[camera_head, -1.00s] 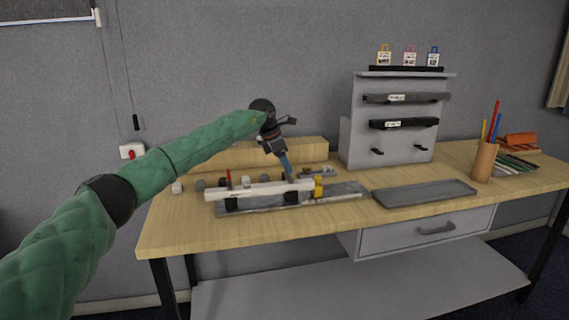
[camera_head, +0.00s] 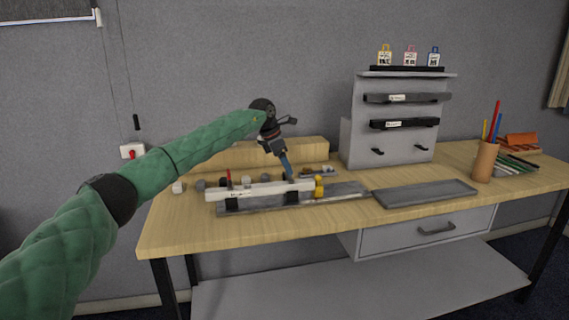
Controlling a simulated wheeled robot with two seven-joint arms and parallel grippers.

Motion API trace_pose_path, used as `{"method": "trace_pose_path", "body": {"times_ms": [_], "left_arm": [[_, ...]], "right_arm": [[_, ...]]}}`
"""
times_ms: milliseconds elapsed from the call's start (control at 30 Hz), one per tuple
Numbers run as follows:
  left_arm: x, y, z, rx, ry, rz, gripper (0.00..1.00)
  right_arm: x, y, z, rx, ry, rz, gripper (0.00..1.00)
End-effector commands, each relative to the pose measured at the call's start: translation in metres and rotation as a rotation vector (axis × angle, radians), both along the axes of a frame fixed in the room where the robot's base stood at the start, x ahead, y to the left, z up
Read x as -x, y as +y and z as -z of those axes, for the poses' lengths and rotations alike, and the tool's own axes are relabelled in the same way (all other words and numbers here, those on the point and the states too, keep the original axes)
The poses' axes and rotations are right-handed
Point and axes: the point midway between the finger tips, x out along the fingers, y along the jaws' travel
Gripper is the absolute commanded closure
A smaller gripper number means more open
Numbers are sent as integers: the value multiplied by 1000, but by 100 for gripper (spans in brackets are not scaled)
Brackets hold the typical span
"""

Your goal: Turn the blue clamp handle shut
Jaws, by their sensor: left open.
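The blue clamp handle (camera_head: 286,166) stands nearly upright, tilted a little left, behind the right end of a white bar (camera_head: 262,192). The bar lies across a grey fixture (camera_head: 340,192) on black supports. My left gripper (camera_head: 281,153) is directly above the blue handle, pointing down at its top. Its fingers are small and partly merge with the handle, so contact is hard to tell. A red handle (camera_head: 229,178) stands upright near the bar's left end. A yellow block (camera_head: 319,187) sits at the bar's right end. My right gripper is not in view.
A grey tray (camera_head: 425,193) lies right of the fixture on the wooden table (camera_head: 190,232). A grey rack (camera_head: 390,130) stands behind it. A pencil cup (camera_head: 484,162) is at the right. A low wooden block (camera_head: 230,154) is behind the fixture.

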Motion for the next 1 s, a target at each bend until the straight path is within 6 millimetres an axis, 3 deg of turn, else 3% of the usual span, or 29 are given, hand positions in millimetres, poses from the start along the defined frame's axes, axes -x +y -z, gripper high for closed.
{"method": "trace_pose_path", "body": {"times_ms": [233, 600, 1000], "left_arm": [[1, 7, -17, 0, -2, -1, 24], [6, 26, -63, 0, -1, 0, 24], [7, 29, -72, 0, 0, 0, 24]], "right_arm": [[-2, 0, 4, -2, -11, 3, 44], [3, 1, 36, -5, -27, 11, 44], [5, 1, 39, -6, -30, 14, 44]]}}
